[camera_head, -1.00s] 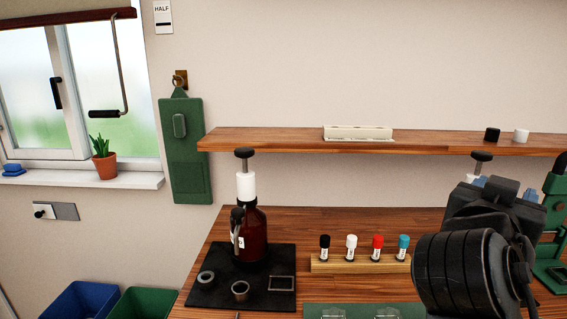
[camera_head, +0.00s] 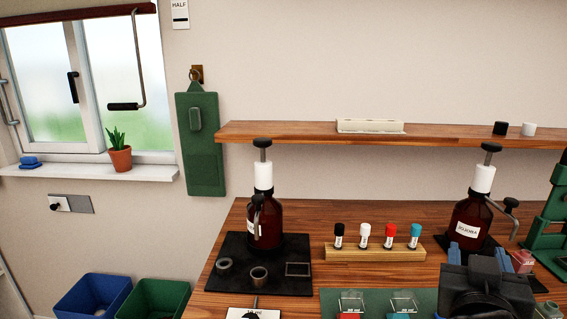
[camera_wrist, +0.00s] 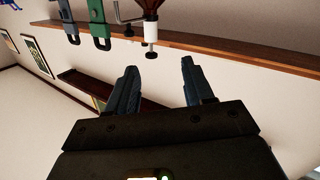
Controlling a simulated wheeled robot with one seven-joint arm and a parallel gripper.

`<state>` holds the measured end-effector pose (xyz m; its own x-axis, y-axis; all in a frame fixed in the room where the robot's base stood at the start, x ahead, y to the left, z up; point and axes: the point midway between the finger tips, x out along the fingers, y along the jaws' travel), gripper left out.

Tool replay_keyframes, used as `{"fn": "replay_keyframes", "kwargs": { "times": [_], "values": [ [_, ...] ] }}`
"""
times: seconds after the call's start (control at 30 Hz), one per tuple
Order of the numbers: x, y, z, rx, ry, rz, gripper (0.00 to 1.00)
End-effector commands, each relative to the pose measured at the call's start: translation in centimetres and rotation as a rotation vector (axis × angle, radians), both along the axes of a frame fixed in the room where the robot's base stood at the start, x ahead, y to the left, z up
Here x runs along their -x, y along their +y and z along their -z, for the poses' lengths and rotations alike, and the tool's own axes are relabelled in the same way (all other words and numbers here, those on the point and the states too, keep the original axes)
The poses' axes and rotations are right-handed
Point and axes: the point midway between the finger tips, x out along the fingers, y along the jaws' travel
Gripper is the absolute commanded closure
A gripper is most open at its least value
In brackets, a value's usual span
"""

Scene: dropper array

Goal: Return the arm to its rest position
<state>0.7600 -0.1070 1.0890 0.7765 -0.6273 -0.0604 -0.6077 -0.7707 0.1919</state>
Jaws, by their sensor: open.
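My gripper (camera_head: 480,253) is at the lower right of the head view, in front of the right part of the wooden bench (camera_head: 330,218). Its two blue-tipped fingers point away from the camera, towards the bench. In the wrist view my gripper (camera_wrist: 158,82) shows both fingers spread apart with nothing between them. The wrist view is tilted and shows wall and shelf edges beyond the fingers. The palm and wrist hide part of the bench's front right.
A brown pump bottle (camera_head: 266,222) stands on a black mat (camera_head: 228,277) at left. A second bottle (camera_head: 468,226) stands behind my gripper. A wooden rack (camera_head: 345,253) holds several capped vials. A green press (camera_head: 552,235) is at far right. A shelf (camera_head: 300,133) spans the wall.

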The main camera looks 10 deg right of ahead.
Motion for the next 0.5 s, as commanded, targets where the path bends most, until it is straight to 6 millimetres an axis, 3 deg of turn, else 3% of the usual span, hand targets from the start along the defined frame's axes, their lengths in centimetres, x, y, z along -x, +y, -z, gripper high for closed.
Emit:
{"fn": "replay_keyframes", "kwargs": {
  "times": [0.03, 0.2, 0.5],
  "values": [
    [0.7, 0.5, 2.1, 0.006, 0.029, -0.037, 0.48],
    [3.9, 2.9, 8.5, 0.016, 0.112, -0.204, 0.48],
    [12.1, 7.2, 16.7, -0.028, 0.192, -0.459, 0.48]
  ]
}}
